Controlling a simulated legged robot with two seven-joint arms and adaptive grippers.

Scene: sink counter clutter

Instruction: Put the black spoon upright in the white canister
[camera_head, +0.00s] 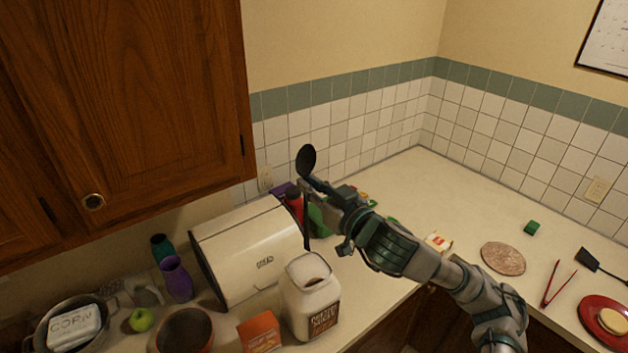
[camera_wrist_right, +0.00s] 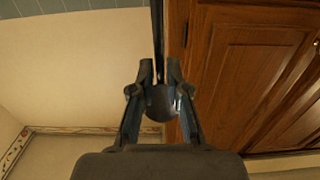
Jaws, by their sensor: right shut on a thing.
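The black spoon (camera_head: 307,160) is held upright, bowl up, with its thin handle hanging down in front of the bread box. My right gripper (camera_head: 322,200) is shut on the spoon below its bowl. The wrist view, which looks upside down, shows the dark bowl (camera_wrist_right: 160,103) between the fingers (camera_wrist_right: 160,75) and the handle running to the top edge. The white canister (camera_head: 304,300), with a brown label, stands upright on the counter below the gripper. Its top shows a brownish opening. The spoon is above and apart from it. My left gripper is not in view.
A cream bread box (camera_head: 245,250) stands just behind and left of the canister. An orange box (camera_head: 260,332) and a brown bowl (camera_head: 183,332) are close on its left. Red tongs (camera_head: 553,285), a round board (camera_head: 503,258) and a red plate (camera_head: 590,310) lie right.

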